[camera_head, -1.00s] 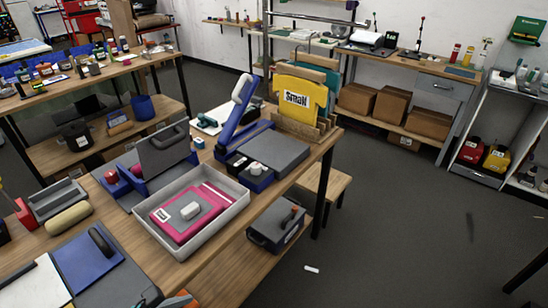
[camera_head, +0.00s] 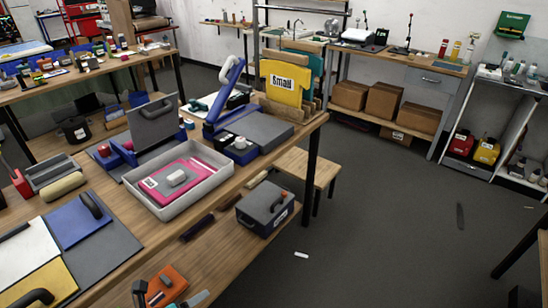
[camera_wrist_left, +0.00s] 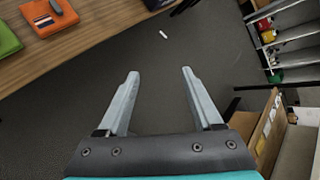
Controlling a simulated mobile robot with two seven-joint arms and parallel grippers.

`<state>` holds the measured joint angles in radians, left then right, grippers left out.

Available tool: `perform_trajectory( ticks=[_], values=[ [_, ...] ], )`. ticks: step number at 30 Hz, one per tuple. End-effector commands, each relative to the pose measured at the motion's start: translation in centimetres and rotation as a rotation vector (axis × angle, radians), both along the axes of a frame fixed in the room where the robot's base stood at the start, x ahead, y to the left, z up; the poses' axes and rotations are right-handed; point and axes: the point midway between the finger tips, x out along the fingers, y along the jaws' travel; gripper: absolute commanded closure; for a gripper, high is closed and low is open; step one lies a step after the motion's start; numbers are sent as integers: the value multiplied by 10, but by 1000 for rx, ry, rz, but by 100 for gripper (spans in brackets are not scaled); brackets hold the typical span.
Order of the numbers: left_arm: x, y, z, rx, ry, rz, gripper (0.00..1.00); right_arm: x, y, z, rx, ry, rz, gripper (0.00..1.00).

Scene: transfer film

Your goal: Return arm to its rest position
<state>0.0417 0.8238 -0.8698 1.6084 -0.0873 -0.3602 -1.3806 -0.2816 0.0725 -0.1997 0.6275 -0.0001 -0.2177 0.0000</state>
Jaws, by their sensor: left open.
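My left gripper (camera_wrist_left: 159,72) is open in the left wrist view. Its two pale grey fingers stand apart with nothing between them, above the dark floor and beyond the bench edge. In the head view only a small pale part that looks like a fingertip (camera_head: 195,299) shows at the bottom edge; the rest of the arm is out of frame. My right gripper is not in either view.
The wooden bench (camera_head: 245,172) bears a grey tray (camera_head: 214,184) with pink sheets and a yellow "Small" shirt (camera_head: 281,82). An orange block (camera_head: 172,281) is near the bottom. A white piece (camera_head: 301,255) lies on the floor. Open floor is at right.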

Motion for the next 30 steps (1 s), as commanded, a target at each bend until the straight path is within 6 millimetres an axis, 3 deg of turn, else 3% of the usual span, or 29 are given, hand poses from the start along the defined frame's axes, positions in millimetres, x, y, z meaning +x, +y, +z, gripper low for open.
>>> perform_trajectory(
  ticks=[1,5,8,12,15,18,21,24,30],
  values=[
    [-2,6,-39,-79,51,137,33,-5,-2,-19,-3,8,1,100],
    [-19,27,-113,-293,178,515,33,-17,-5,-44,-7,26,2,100],
    [-51,39,-174,-448,278,822,33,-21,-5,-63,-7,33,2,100],
    [-121,43,-255,-640,413,1265,33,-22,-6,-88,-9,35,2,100],
    [-180,36,-302,-740,491,1559,33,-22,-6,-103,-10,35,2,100],
    [-236,22,-336,-808,549,1817,33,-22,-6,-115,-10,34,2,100],
    [-283,8,-356,-847,588,2015,33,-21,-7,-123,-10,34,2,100],
    [-314,-4,-367,-866,608,2150,33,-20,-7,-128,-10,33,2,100],
    [-320,-6,-369,-868,610,2175,33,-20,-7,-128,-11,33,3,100]
  ],
)
